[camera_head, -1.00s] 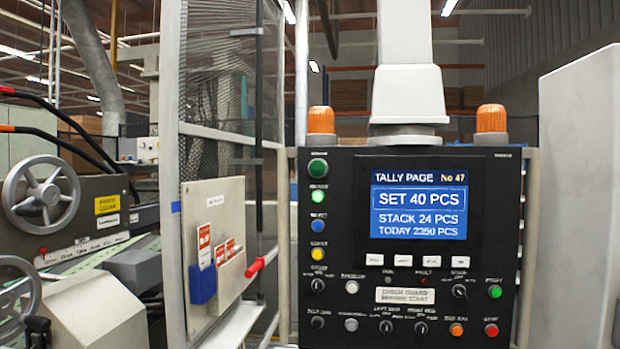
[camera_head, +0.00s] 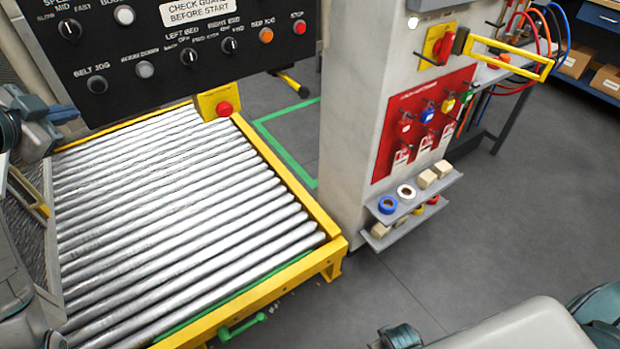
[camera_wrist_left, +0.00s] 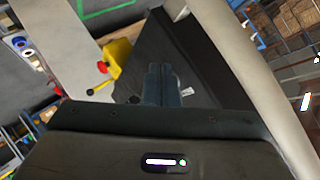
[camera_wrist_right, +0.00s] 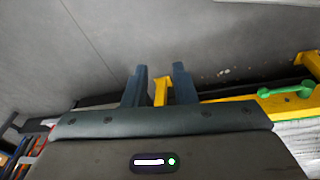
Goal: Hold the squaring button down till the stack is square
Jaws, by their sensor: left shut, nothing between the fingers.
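I cannot tell which is the squaring button. No stack is visible. My right gripper (camera_wrist_right: 160,85) is open and empty, above grey floor and a yellow frame.
A roller bed (camera_head: 180,200) with a yellow frame lies below the panel. A red button on a yellow box (camera_head: 224,108) stands at its far edge. A pale pillar (camera_head: 355,130) with a red lockout board (camera_head: 424,122) and small shelves stands right. Grey floor is open beyond.

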